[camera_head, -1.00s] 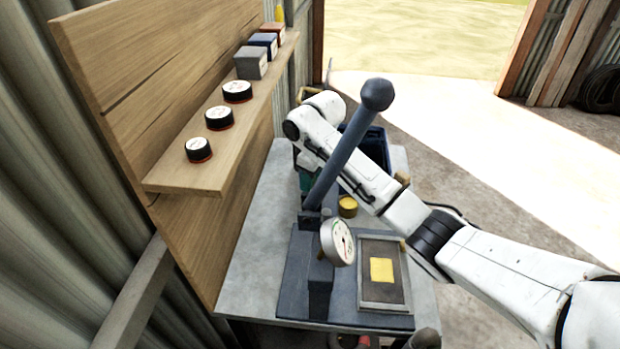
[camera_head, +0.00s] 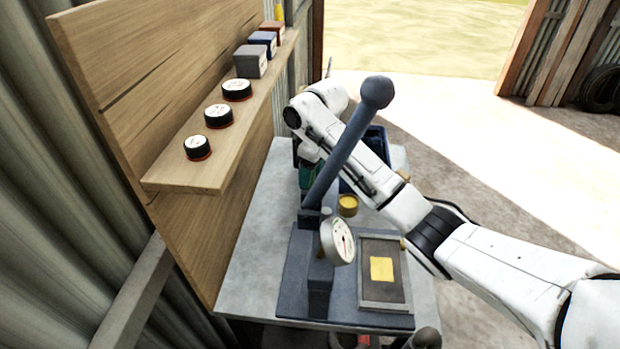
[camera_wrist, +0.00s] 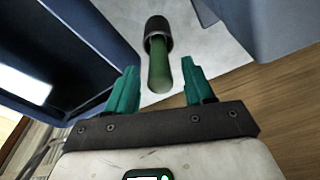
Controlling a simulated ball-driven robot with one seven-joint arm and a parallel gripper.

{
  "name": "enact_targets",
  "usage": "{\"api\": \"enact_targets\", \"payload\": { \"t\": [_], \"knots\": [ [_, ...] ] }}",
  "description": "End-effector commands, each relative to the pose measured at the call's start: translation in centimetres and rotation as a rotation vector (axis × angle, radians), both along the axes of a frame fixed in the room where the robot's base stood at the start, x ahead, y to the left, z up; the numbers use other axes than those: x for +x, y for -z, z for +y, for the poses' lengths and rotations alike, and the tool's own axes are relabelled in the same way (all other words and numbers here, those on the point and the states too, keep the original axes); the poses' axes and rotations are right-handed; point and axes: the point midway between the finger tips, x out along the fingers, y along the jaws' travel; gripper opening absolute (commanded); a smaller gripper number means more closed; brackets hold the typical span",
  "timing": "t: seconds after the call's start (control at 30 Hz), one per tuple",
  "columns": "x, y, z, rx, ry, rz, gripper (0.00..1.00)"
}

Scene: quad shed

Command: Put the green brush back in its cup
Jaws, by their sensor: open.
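The green brush (camera_wrist: 159,70) shows in the wrist view as a rounded green handle with a dark grey piece (camera_wrist: 157,32) at its far end. I cannot tell whether that dark piece is the brush's own collar or a cup around it. My gripper (camera_wrist: 160,66) is open, with its teal fingers on either side of the handle and gaps visible on both sides. In the head view my gripper (camera_head: 307,174) is mostly hidden behind my arm and the grey lever, and the brush is hidden there. No separate cup can be made out.
A blue bin (camera_head: 378,143) stands at the bench's far end. A grey press lever (camera_head: 345,150) rises in front of my arm, with a gauge (camera_head: 338,241) below. A yellow-topped tin (camera_head: 348,205) is nearby. A wooden shelf (camera_head: 180,176) with tins and boxes overhangs at left.

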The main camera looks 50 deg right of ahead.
Motion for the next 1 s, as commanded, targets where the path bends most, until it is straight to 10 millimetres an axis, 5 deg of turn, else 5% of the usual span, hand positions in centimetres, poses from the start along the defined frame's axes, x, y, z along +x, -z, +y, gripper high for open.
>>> {"api": "enact_targets", "payload": {
  "t": [0.4,1.0],
  "knots": [
    [-1.1,-8.4,-0.5,-0.002,0.001,-0.002,0.52],
    [-1.3,-9.5,-0.5,0.0,0.001,0.0,0.52]
  ]
}}
